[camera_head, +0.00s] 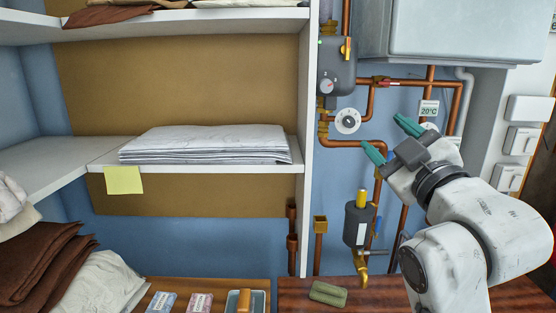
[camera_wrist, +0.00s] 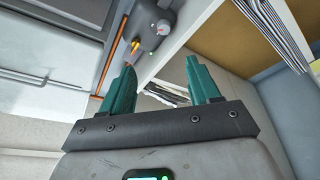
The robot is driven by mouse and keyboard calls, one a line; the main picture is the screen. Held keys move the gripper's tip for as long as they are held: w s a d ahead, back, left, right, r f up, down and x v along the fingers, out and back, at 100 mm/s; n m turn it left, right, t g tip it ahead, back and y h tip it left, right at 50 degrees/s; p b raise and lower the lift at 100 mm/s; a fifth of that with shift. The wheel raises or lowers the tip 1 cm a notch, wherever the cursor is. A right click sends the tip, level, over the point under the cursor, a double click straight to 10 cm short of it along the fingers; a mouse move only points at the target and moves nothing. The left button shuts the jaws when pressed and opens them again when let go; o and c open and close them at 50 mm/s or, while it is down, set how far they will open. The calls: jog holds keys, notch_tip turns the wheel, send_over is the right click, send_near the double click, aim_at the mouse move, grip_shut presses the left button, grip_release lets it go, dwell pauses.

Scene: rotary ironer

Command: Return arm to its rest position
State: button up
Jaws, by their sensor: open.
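My gripper (camera_head: 389,139) is at the right in the head view, raised in front of the wall pipes. Its two green fingers are apart with nothing between them. In the wrist view my gripper (camera_wrist: 163,90) shows both green fingers spread and empty, with the grey control box (camera_wrist: 150,25) and a white shelf panel (camera_wrist: 200,25) beyond them. My white arm bends up from the lower right of the head view. No object is held.
A white shelf (camera_head: 225,169) at the left holds folded white linen (camera_head: 205,143). Copper pipes and a grey control box (camera_head: 336,70) are behind my gripper. Below, a wooden counter (camera_head: 375,297) bears a green bar (camera_head: 328,293). Brown cloth (camera_head: 40,265) lies at lower left.

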jog(key=s+d+f+m+g+h, duration=0.1)
jog(key=s+d+f+m+g, duration=0.15)
jog(key=f, duration=0.85)
jog(key=s+d+f+m+g+h, duration=0.15)
jog(key=s+f+g, duration=0.25)
jog(key=f, duration=0.8)
jog(key=s+d+f+m+g+h, duration=0.1)
jog(key=s+f+m+g, duration=0.25)
jog(key=f, duration=0.75)
jog(key=s+d+f+m+g, duration=0.1)
jog(key=s+f+g, duration=0.2)
jog(key=s+f, duration=0.3)
jog(key=s+d+f+m+g, duration=0.1)
jog(key=s+f+g, duration=0.2)
jog(key=s+f, duration=0.4)
jog(key=s+d+f+m+g+h, duration=0.1)
jog(key=s+f, duration=0.5)
jog(key=s, duration=1.1)
jog(key=shift+d+f+m+g, duration=0.3)
jog(key=shift+d+m+g, duration=0.3)
jog(key=shift+g, duration=0.6)
